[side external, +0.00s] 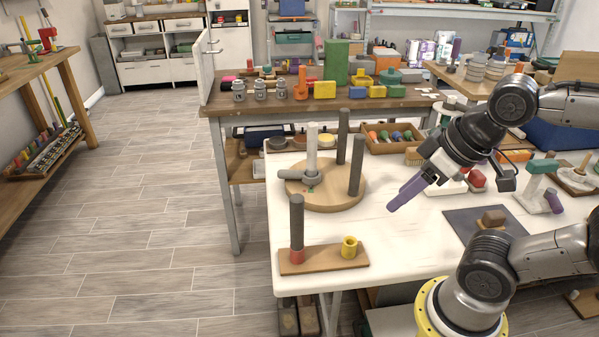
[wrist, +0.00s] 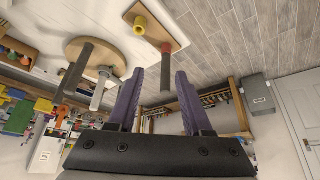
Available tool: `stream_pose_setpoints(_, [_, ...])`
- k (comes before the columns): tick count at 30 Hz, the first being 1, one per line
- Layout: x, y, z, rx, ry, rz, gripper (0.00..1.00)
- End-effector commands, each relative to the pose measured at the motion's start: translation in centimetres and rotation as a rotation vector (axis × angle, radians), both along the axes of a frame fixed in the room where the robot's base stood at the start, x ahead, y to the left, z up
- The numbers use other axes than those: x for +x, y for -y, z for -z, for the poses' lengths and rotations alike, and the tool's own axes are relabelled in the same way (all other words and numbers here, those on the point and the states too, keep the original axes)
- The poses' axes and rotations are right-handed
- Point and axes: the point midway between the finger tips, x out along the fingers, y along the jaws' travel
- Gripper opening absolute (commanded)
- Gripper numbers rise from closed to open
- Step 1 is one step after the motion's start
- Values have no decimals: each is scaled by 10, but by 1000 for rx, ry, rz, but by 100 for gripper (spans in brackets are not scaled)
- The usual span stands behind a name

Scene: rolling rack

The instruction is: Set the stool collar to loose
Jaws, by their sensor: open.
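A round wooden stool seat (side external: 338,197) lies on the white table, with two dark grey posts (side external: 356,165) and a whitish post (side external: 312,150) standing on it. A grey collar with a side handle (side external: 296,174) sits around the foot of the whitish post, its handle pointing left. A small green mark (side external: 311,188) shows beside it. I cannot read the collar's setting. My gripper (side external: 394,206) has purple fingers, is open and empty, and hangs over the table right of the seat. The wrist view shows the seat (wrist: 88,46) and whitish post (wrist: 101,88) left of the fingers (wrist: 160,72).
A wooden board (side external: 322,262) at the table's front left holds a dark post (side external: 297,220) in a red socket (side external: 297,256) and a yellow cup (side external: 349,247). White tabletop between seat and gripper is clear.

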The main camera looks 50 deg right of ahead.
Motion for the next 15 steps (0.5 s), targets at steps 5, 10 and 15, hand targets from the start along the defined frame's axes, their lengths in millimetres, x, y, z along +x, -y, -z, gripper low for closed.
stream_pose_setpoints(5, [0,0,0,0,0,0,50])
stream_pose_setpoints(10, [0,0,0,0,0,0,50])
stream_pose_setpoints(15, [0,0,0,-10,1,-19,66])
